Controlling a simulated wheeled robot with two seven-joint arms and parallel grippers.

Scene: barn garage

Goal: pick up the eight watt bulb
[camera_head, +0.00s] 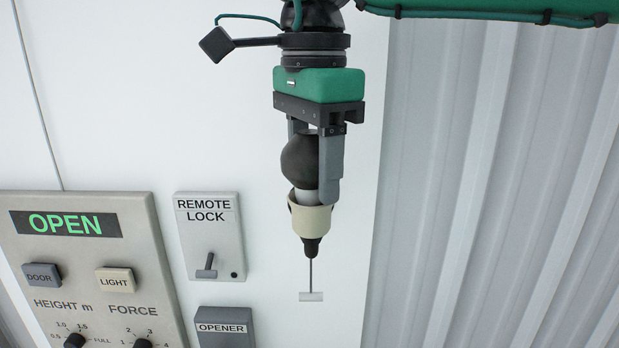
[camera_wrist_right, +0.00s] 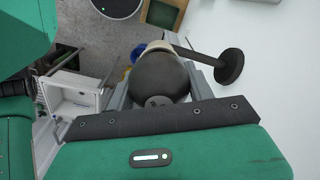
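A dark round bulb (camera_head: 299,160) with a white neck sits in a cream socket (camera_head: 312,217) from which a cord with a small white pull hangs. My right gripper (camera_head: 322,186) reaches down around the bulb, with one grey finger covering part of its right side. In the right wrist view the bulb (camera_wrist_right: 160,78) fills the space between the fingers and appears to touch both. The cream socket rim (camera_wrist_right: 158,46) shows behind it. A mark on the bulb is too small to read. My left gripper is not in view.
A control panel (camera_head: 140,210) with an OPEN display, a remote lock switch (camera_head: 209,235) and an opener box (camera_head: 224,328) are at the left. Ribbed grey metal (camera_head: 500,180) fills the right. A white open box (camera_wrist_right: 75,98) shows in the wrist view.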

